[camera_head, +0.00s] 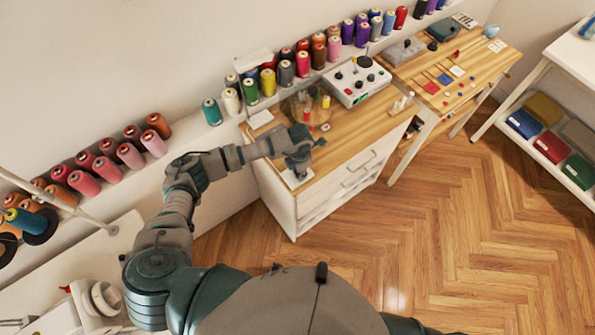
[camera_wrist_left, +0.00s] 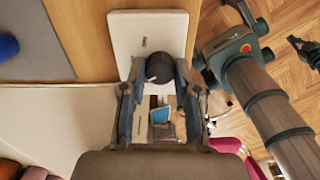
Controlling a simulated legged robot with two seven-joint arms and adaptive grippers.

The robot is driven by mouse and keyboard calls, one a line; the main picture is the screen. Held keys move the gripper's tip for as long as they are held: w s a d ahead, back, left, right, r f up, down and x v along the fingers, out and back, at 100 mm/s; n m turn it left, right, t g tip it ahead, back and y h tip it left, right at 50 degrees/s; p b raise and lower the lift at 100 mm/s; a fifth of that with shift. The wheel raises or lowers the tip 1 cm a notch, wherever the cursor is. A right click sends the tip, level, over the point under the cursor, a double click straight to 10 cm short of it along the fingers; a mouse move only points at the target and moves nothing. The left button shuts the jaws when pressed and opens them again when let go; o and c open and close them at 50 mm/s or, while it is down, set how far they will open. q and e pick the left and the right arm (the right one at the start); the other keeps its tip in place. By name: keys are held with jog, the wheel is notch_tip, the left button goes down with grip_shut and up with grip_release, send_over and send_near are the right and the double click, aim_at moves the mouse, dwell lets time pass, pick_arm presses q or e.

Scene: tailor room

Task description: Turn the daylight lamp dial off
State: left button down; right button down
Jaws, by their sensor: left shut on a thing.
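The dial is a dark round knob (camera_wrist_left: 160,67) on a white lamp plate (camera_wrist_left: 150,32), seen in the left wrist view. My left gripper (camera_wrist_left: 157,84) has one finger on each side of the knob and is shut on it. In the head view my left gripper (camera_head: 299,163) is over the near left corner of the wooden-topped cabinet and hides the knob. Part of the white plate (camera_head: 296,180) shows below it. The dial's marking is too small to read. A dark jaw-like part at the right edge of the wrist view seems to be my right gripper (camera_wrist_left: 304,48).
A white control box (camera_head: 357,84) with knobs stands farther back on the cabinet top (camera_head: 349,127). Spools line the wall shelf behind. Small red and yellow spools (camera_head: 326,101) stand beyond my left gripper. The herringbone floor (camera_head: 450,220) to the right is clear.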

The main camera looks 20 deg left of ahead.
pick_arm(q)
jog(key=n, duration=0.3)
jog(key=shift+w+d+r, duration=0.2)
jog(key=shift+n, duration=0.7)
jog(key=shift+w+a+r, duration=0.1)
jog(key=shift+w, duration=0.05)
jog(key=c, duration=1.1)
grip_release()
jog(key=shift+o, duration=1.3)
jog(key=shift+f, duration=0.25)
